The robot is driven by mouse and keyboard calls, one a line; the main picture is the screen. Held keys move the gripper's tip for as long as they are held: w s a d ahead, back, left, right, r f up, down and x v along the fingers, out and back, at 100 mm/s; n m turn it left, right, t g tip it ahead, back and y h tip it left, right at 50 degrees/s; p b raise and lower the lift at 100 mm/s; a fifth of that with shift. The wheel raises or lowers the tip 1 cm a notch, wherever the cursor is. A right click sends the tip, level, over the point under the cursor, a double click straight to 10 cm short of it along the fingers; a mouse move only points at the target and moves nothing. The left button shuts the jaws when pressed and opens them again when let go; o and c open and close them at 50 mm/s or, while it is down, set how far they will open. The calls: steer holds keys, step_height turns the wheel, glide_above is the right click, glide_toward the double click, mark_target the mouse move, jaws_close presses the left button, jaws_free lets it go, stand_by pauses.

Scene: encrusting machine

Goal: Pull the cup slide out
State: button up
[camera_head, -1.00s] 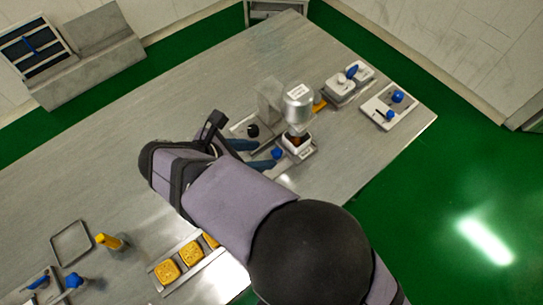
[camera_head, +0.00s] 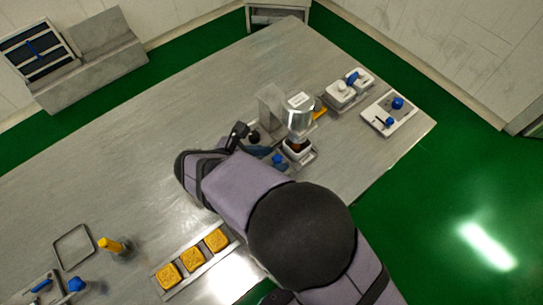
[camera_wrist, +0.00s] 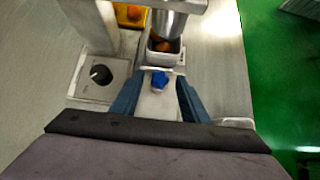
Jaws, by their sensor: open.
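The cup slide is a pale sliding plate (camera_wrist: 153,103) with a blue knob (camera_wrist: 159,80), seen in the wrist view below the machine's metal nozzle (camera_wrist: 168,22). A white square cup (camera_wrist: 165,55) with brown-orange filling sits at its far end, under the nozzle. My gripper (camera_wrist: 157,88) is open, its two blue fingers on either side of the blue knob; I cannot tell whether they touch it. In the head view the encrusting machine (camera_head: 299,112) stands at the table's middle right. The blue knob (camera_head: 279,159) shows there partly, beside my gripper (camera_head: 262,150).
A black dial (camera_wrist: 101,74) sits on the machine base left of the slide. White boxes with blue handles (camera_head: 349,88) and a white panel (camera_head: 389,114) stand to the right. Yellow cakes on a rack (camera_head: 192,259) and a wire frame (camera_head: 74,247) lie nearer.

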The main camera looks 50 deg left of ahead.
steer(key=shift+w+f, duration=0.1)
jaws_close()
steer(key=s+p, duration=0.1)
steer(key=s, duration=0.8)
steer(key=shift+s, duration=0.3)
jaws_free()
steer(key=shift+s, duration=0.15)
steer(key=shift+p, duration=0.3)
step_height(320, 180, up, 10)
steer(key=p, duration=0.8)
steer(key=shift+p, duration=0.4)
